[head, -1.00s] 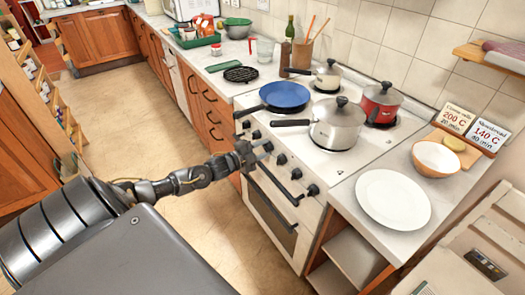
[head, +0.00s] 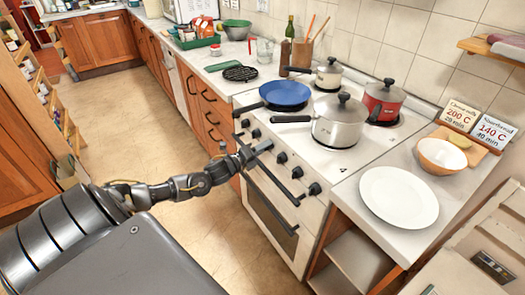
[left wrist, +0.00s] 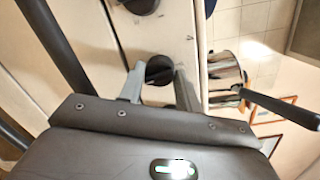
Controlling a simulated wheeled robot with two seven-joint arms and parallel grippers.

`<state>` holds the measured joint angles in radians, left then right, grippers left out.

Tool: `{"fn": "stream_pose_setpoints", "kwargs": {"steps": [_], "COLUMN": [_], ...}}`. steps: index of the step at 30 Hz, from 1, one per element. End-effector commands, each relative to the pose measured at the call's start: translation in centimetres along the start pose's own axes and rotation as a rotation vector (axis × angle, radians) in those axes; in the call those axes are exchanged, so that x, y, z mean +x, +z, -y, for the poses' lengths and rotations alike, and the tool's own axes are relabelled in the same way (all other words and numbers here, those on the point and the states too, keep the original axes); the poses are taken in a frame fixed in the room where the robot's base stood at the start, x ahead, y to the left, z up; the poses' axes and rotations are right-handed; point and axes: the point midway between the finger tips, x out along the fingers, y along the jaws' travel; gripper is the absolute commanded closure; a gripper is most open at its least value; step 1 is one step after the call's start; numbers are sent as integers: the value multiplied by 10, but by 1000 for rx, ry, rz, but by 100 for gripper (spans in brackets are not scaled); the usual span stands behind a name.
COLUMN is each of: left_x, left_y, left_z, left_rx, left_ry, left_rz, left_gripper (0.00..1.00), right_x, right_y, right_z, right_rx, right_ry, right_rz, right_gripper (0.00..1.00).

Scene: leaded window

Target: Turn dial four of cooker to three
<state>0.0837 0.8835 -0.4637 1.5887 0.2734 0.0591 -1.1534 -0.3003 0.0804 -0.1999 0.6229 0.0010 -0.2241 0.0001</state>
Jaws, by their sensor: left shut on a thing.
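The cooker (head: 262,213) stands right of centre in the head view, with a row of black dials along its front panel. My left gripper (head: 262,148) reaches that panel from the left. In the left wrist view its two grey fingers (left wrist: 158,88) are on either side of one black dial (left wrist: 159,71), and the gripper is shut on it. In the head view the gripper hides this dial, with other dials such as one (head: 281,157) to its right. Another dial (left wrist: 139,5) shows at the wrist view's top. The dial's marking cannot be read. My right gripper is not in view.
A steel pot (head: 338,127), a blue pan (head: 285,95), a red pot (head: 384,103) and another pot (head: 328,76) stand on the hob. The black oven handle (head: 273,181) runs below the dials. A plate (head: 399,196) lies on the right counter. The floor (head: 165,120) at left is clear.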

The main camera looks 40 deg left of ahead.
Motion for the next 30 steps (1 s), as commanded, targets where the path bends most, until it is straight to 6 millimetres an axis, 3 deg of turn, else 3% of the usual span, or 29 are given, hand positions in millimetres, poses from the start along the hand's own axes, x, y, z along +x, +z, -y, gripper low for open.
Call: {"fn": "stream_pose_setpoints", "kwargs": {"steps": [12,26,27,30], "left_x": [0,0,0,0], "left_y": [0,0,-1,-1], "left_z": [0,0,0,0], "left_rx": [137,149,149,148], "left_ry": [-13,-14,-14,-14], "left_rz": [9,9,8,8], "left_gripper": [89,89,63,50], "right_x": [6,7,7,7], "right_y": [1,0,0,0], "right_z": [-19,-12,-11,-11], "right_rx": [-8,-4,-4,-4], "right_ry": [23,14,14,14], "right_rz": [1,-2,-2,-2], "right_gripper": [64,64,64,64]}}
